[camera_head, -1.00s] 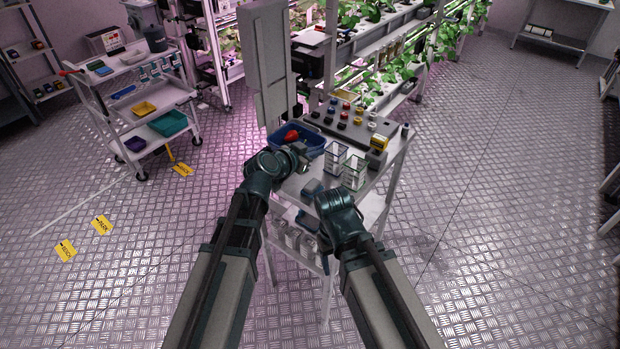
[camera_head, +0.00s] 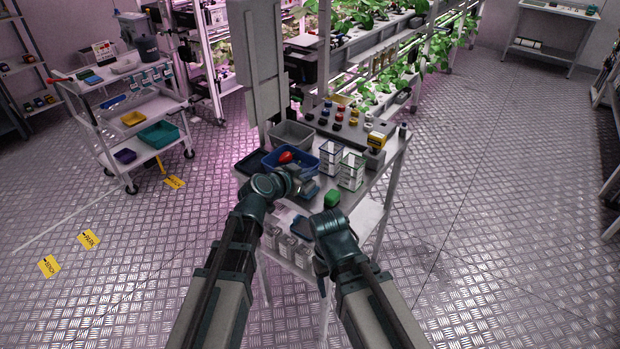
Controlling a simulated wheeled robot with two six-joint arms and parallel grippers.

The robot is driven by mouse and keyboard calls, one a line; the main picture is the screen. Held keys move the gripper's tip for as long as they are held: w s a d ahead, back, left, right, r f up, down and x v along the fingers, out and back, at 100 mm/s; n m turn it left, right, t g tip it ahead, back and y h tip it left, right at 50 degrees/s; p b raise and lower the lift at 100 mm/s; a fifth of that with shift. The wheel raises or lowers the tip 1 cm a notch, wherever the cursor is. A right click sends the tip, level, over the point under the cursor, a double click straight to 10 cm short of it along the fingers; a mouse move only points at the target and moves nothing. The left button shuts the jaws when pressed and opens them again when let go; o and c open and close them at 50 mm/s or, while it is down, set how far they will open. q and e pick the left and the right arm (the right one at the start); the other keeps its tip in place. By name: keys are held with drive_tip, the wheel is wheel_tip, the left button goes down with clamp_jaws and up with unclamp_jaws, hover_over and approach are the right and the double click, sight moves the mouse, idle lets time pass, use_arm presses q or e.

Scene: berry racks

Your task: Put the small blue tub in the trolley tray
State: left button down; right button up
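A blue tub (camera_head: 313,165) with a red item (camera_head: 285,157) in it stands on the bench (camera_head: 262,200) ahead of me. A smaller blue piece (camera_head: 115,101) lies on the trolley's upper tray (camera_head: 157,108) at the left. My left gripper (camera_head: 305,184) is over the bench, at the near side of the blue tub. A dark blue-grey shape shows by its fingers; I cannot tell whether it is held. My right wrist is at the bench's front edge; its fingers are mostly hidden and point down.
A grey tub (camera_head: 292,133) stands behind the blue one. Clear containers (camera_head: 350,170) and a green item (camera_head: 332,198) are on the bench. The trolley also holds a yellow tub (camera_head: 134,118), a teal tub (camera_head: 158,134) and a purple tub (camera_head: 124,156). Floor between is open.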

use_arm(q)
drive_tip(key=shift+f+b, duration=0.25)
drive_tip(key=shift+b, duration=0.05)
drive_tip(key=c, duration=1.1)
unclamp_jaws()
drive_tip(key=shift+r, duration=0.15)
